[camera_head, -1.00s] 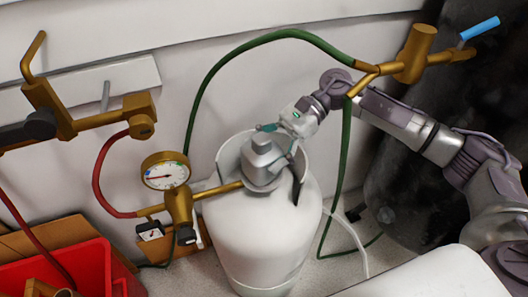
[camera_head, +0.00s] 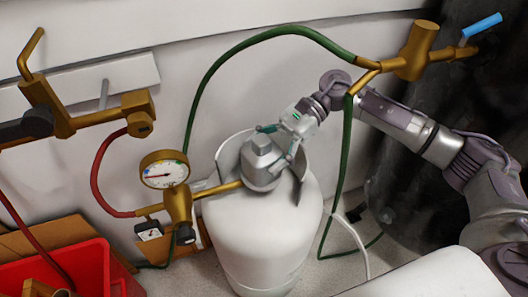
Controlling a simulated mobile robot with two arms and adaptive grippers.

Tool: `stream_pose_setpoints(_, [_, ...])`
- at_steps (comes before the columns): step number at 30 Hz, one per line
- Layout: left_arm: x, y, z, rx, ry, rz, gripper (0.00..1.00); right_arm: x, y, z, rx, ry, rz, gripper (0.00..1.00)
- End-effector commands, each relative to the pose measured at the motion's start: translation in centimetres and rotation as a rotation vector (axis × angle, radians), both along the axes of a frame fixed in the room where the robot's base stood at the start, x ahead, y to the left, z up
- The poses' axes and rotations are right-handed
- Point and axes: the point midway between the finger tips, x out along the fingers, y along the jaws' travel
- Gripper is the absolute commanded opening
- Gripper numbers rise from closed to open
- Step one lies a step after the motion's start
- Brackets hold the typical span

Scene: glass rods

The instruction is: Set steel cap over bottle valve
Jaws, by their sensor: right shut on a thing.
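The white gas bottle (camera_head: 262,232) stands upright on the floor in the middle of the head view. The grey steel cap (camera_head: 262,163) sits at the bottle's top, inside the collar. My right gripper (camera_head: 284,152) reaches in from the right and is shut on the cap at its right side. The valve is hidden by the cap, so I cannot tell how fully the cap is seated on it. My left gripper is not in view.
A brass regulator with a round gauge (camera_head: 165,170) is joined to the bottle top from the left. A green hose (camera_head: 240,45) arches over the bottle to a brass fitting (camera_head: 415,55). A red crate (camera_head: 75,270) stands at the lower left; a dark cylinder (camera_head: 400,190) stands right.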

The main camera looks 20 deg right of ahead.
Motion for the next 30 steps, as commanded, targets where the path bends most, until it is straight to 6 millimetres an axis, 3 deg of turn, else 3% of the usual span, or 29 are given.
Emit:
stream_pose_setpoints(13, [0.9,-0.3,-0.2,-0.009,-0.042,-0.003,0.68,0.0,0.0,-0.5,0.001,-0.001,0.000,0.36])
stream_pose_setpoints(14, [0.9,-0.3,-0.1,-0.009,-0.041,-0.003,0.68,0.0,0.0,-0.4,0.001,-0.001,0.000,0.83])
stream_pose_setpoints(15, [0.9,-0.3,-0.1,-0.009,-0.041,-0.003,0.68,0.0,0.0,-0.4,0.001,-0.001,0.000,0.89])
stream_pose_setpoints(25, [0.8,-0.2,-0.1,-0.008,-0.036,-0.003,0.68,0.0,0.0,-0.5,0.000,0.000,0.000,0.89])
stream_pose_setpoints(30, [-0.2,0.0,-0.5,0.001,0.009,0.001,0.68,0.0,0.0,-0.5,0.000,0.000,0.000,0.89])
